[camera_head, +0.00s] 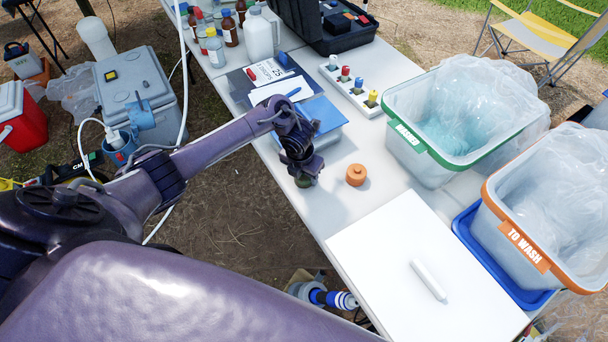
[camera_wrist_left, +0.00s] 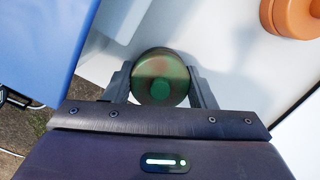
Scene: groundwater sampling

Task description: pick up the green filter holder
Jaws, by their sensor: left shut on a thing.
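The green filter holder (camera_wrist_left: 160,78) is a round, dark green piece with a reddish tint and a small raised centre. In the left wrist view it sits between the two fingers of my left gripper (camera_wrist_left: 161,88), which is shut on it. In the head view my left gripper (camera_head: 303,176) is over the near edge of the white table, with a small part of the green holder (camera_head: 304,182) showing below it. I cannot tell whether the holder touches the table. My right gripper is not in view.
An orange round piece (camera_head: 356,174) stands just right of the holder. A blue box (camera_head: 322,118) lies behind. A white board (camera_head: 400,270) with a white stick (camera_head: 429,281) is in front. Bins marked WASHED (camera_head: 412,148) and TO WASH (camera_head: 520,243) stand right.

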